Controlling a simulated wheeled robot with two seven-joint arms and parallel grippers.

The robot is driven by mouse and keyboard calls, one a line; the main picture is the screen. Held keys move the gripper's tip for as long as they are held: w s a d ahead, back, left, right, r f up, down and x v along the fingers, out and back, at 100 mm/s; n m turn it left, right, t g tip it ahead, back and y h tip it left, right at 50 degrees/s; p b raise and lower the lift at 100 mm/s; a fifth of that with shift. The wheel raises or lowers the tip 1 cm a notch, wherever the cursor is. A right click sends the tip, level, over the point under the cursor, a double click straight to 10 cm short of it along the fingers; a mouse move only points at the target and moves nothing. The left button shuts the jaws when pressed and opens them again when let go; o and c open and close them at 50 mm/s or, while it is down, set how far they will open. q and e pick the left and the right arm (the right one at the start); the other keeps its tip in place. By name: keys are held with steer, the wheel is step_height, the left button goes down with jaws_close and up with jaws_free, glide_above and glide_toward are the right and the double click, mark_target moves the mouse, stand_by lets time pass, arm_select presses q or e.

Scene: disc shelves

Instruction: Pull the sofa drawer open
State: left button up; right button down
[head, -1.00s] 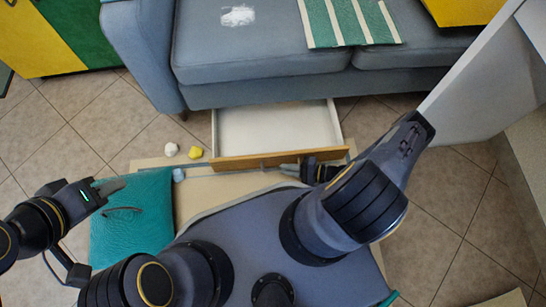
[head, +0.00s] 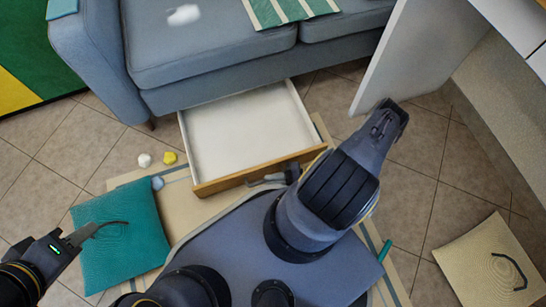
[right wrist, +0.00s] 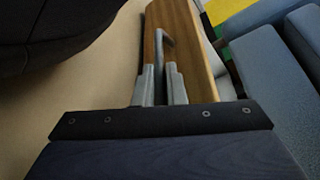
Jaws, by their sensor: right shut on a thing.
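The sofa drawer (head: 235,125) is pulled well out from under the grey-blue sofa (head: 210,45). Its inside is white and looks empty, and its front (head: 220,184) is brown wood. My right gripper (head: 272,180) is at the outer side of that front. In the right wrist view its two grey fingers (right wrist: 161,82) are shut on the metal drawer handle (right wrist: 162,40). Part of the handle is hidden between the fingers. My left gripper (head: 80,236) is over the teal cushion at the left, away from the drawer. Its finger gap is not clear.
A teal cushion (head: 125,250) lies left of my base. A white ball (head: 144,160) and a yellow one (head: 169,158) lie left of the drawer. A white panel (head: 400,60) stands on the right. A beige cushion (head: 490,265) lies at the lower right. Tiled floor between is free.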

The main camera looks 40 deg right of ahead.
steer(key=c, duration=1.5)
jaws_free()
steer(key=shift+d, duration=0.15)
steer(key=p+v, duration=0.1)
steer(key=v, duration=0.6)
steer(key=shift+s+d+r+p, duration=0.15)
steer(key=shift+s+d+p, duration=0.1)
steer(key=shift+p, duration=0.15)
